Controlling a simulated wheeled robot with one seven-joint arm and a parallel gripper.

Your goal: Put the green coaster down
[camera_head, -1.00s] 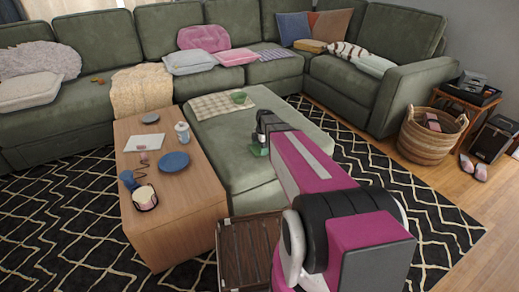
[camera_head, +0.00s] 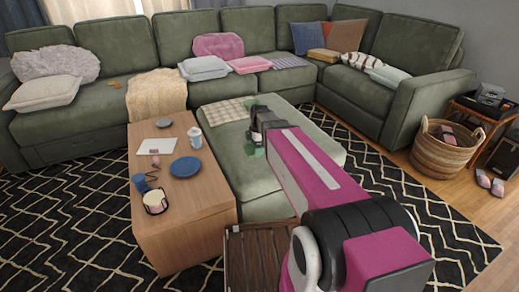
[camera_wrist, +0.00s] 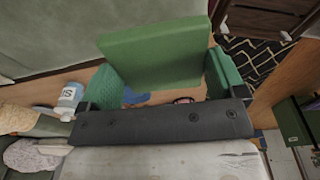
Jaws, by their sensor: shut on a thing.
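The green coaster (camera_wrist: 152,50) is a flat square between the two green-padded fingers of my gripper (camera_wrist: 162,78) in the wrist view. My gripper is shut on it. In the head view my gripper (camera_head: 257,140) is above the green ottoman (camera_head: 225,150), and a small green patch of the coaster (camera_head: 249,149) shows beside the fingers. The coaster seems held above the surface; the exact gap cannot be told. My arm hides part of the ottoman.
The wooden table (camera_head: 180,215) left of the ottoman holds a blue plate (camera_head: 186,167), a white canister (camera_head: 195,137), a grey dish (camera_head: 164,123) and other small items. A checkered cloth (camera_head: 222,112) lies on the ottoman's far end. The ottoman's near top is clear.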

